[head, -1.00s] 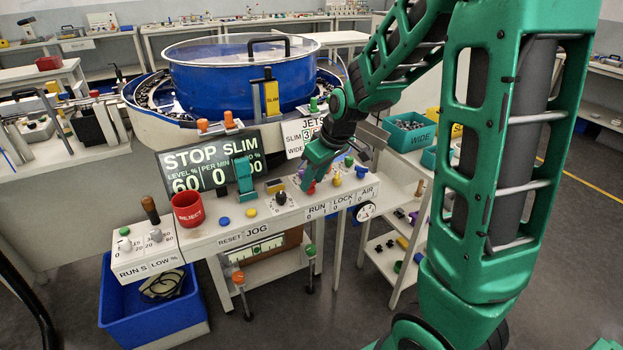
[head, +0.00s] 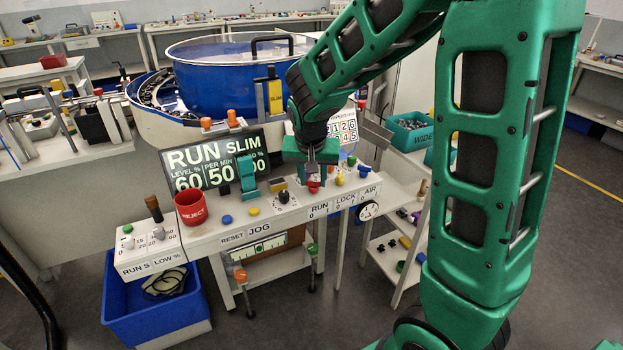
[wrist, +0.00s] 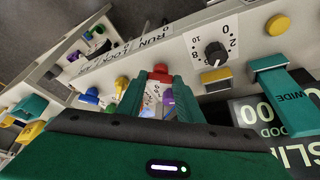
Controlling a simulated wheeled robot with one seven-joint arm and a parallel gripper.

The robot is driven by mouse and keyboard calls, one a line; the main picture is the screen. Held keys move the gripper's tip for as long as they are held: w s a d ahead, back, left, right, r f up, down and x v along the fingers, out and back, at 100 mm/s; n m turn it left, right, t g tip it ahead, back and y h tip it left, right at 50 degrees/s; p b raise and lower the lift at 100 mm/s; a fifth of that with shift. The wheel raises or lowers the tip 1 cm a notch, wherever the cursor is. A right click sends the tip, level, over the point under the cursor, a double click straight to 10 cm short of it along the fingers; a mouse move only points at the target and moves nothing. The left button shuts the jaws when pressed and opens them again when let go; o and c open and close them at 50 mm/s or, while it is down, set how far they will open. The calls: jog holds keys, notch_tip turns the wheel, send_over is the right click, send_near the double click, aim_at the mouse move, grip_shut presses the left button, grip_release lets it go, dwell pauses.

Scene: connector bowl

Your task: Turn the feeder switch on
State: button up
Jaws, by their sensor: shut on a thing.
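The feeder switch with a red handle (head: 313,188) stands on the sloped control panel, above the RUN label (head: 319,210). My gripper (head: 311,176) points down at it, its fingers around the handle. In the wrist view the red handle (wrist: 160,73) shows between the two green fingertips of my gripper (wrist: 158,84), and my gripper is shut on it. The lower part of the switch is hidden by the fingers. The display (head: 216,164) reads RUN, SLIM, with 60 for level and 50 per minute.
A black dial (head: 283,197) sits just left of the switch, and a yellow knob (head: 339,179) just right. A teal lever (head: 246,173) and a red REJECT cup (head: 190,208) stand further left. The blue bowl (head: 230,77) rises behind the panel.

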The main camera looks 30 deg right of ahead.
jog(key=shift+w+a+m+h, duration=0.15)
jog(key=shift+m+h, duration=0.15)
jog(key=shift+m, duration=0.8)
jog(key=shift+g, duration=0.3)
jog(key=o, duration=1.1)
jog(key=shift+r, duration=0.1)
jog(key=v, duration=1)
jog(key=shift+a+r, duration=0.15)
jog(key=shift+r, duration=0.1)
